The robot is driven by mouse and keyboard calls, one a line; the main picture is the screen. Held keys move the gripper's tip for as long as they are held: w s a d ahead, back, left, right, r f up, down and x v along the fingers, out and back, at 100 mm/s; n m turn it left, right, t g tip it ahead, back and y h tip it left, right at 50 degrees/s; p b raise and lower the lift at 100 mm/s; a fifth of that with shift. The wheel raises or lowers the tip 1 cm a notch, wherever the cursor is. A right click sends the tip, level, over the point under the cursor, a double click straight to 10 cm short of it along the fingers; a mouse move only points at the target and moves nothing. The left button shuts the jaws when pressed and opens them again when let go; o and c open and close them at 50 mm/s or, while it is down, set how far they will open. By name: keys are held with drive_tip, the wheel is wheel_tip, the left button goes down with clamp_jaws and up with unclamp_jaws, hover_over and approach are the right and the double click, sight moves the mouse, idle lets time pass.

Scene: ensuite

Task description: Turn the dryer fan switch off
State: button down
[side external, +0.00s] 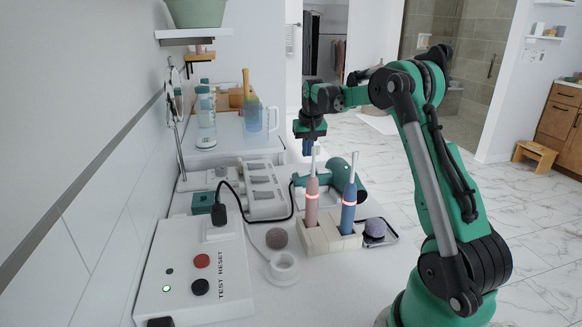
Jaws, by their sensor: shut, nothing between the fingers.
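A teal hair dryer (346,179) lies on the white counter behind two upright toothbrushes. A black cord runs from it to a black plug in a white outlet box. The dryer's fan switch cannot be made out; the toothbrushes hide part of the dryer. My gripper (308,150) points down above the handle side of the dryer. Its fingers are shut and empty, and they appear apart from the dryer, though the exact gap cannot be told.
A pink toothbrush (312,203) and a blue toothbrush (348,208) stand in a pale holder (322,241), close in front of the dryer. The outlet box (190,250) with red and black buttons is at the left. A white rack (265,190) stands left of the dryer.

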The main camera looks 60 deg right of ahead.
sight(301, 172)
drive_tip(key=shift+d+f, duration=0.1)
drive_tip(key=shift+f, duration=2.05)
drive_tip(key=shift+s, duration=0.1)
drive_tip(key=shift+d+f+y, duration=0.15)
drive_tip(key=shift+f+y, duration=0.1)
drive_tip(key=shift+y, duration=0.05)
drive_tip(key=shift+r, duration=0.1)
drive_tip(key=shift+w+a+r, duration=0.15)
drive_tip(key=shift+w+a, duration=0.4)
drive_tip(key=shift+a, duration=0.1)
